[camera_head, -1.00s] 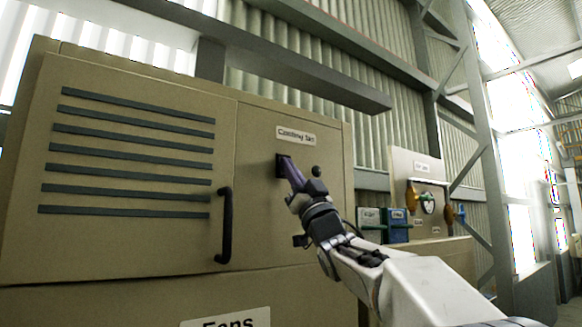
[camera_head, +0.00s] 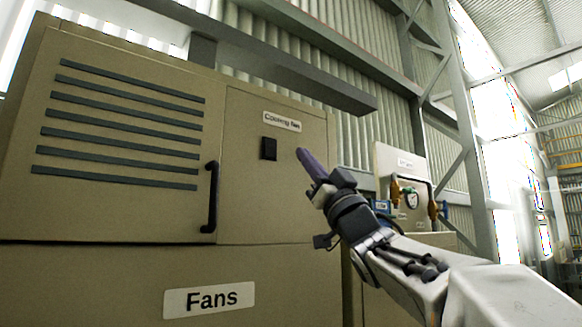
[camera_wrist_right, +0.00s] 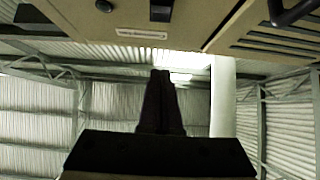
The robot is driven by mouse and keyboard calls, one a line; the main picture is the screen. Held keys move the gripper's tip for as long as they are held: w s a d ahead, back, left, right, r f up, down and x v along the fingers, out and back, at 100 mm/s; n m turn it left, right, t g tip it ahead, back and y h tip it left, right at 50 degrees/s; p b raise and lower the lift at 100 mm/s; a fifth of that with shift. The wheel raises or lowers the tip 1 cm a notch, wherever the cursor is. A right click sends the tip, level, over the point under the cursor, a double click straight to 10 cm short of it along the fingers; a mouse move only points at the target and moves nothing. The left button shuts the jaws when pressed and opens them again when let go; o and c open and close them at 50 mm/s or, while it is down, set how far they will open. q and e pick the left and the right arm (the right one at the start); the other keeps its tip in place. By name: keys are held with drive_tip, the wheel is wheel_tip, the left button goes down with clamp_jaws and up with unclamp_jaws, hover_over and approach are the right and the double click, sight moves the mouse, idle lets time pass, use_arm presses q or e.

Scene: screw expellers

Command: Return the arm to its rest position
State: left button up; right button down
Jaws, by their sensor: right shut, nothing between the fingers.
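My right arm (camera_head: 400,265) comes in from the lower right of the head view. My right gripper (camera_head: 303,155) has purple fingers that are shut and empty. They point up and left, just right of the black cooling fan switch (camera_head: 269,149), and look apart from it. In the right wrist view the shut fingers (camera_wrist_right: 161,80) show dark in the middle, below the switch (camera_wrist_right: 161,10). My left gripper is not in view.
The beige cabinet (camera_head: 120,215) carries a "Cooling fan" label (camera_head: 282,121), a "Fans" label (camera_head: 209,299), dark slats and a black door handle (camera_head: 211,197). A gauge panel (camera_head: 403,170) with pipes stands at the right. A grey beam (camera_head: 290,75) runs above the cabinet.

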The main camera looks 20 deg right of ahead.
drive_tip(key=shift+s+d+f, duration=0.15)
drive_tip(key=shift+s+f, duration=0.2)
drive_tip(key=shift+s, duration=0.05)
